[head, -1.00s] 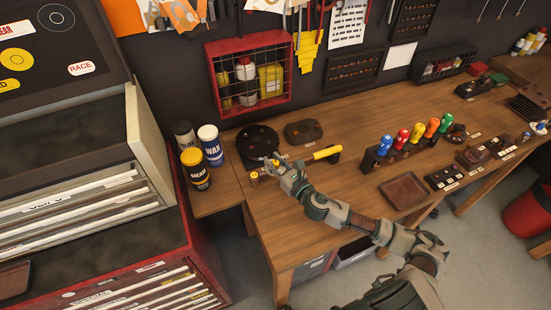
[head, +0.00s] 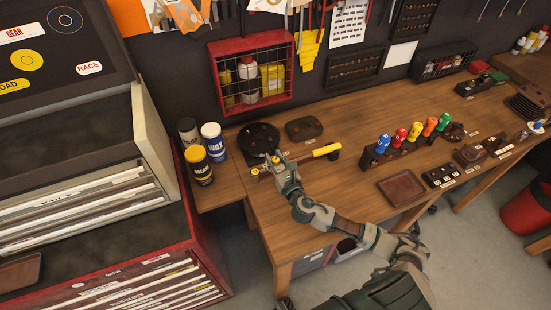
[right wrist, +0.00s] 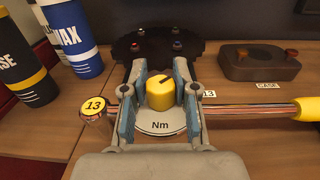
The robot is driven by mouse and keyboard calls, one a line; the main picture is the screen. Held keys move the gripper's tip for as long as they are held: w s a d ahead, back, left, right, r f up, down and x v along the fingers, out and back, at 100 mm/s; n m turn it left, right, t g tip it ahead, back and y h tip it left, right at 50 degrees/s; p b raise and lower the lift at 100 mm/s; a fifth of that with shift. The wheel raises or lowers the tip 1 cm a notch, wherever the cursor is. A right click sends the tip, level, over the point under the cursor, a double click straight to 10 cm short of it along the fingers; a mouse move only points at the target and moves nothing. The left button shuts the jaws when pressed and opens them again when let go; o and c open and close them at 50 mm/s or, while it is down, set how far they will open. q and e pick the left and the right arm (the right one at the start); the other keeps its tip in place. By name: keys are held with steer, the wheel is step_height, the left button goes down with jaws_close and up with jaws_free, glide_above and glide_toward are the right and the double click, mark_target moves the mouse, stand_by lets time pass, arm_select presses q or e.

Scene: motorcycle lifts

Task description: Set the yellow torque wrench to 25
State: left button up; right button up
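The yellow torque wrench (head: 326,151) lies on the wooden bench, its yellow handle to the right. No 25 is readable. My right gripper (head: 276,159) is open, its fingers (right wrist: 161,72) on either side of the knob, with narrow gaps seeming to show. My left gripper is out of view.
Wax cans (head: 212,142) stand left of the wrench. A dark round tray (head: 258,139) and a dark case block (head: 304,129) lie behind it. A rack of coloured-handled tools (head: 405,145) and a brown tray (head: 401,188) are to the right. The bench front is clear.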

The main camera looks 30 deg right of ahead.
steer(key=o, duration=0.3)
steer(key=shift+o, duration=0.2)
steer(key=s, duration=1.2)
steer(key=shift+a+f, duration=0.1)
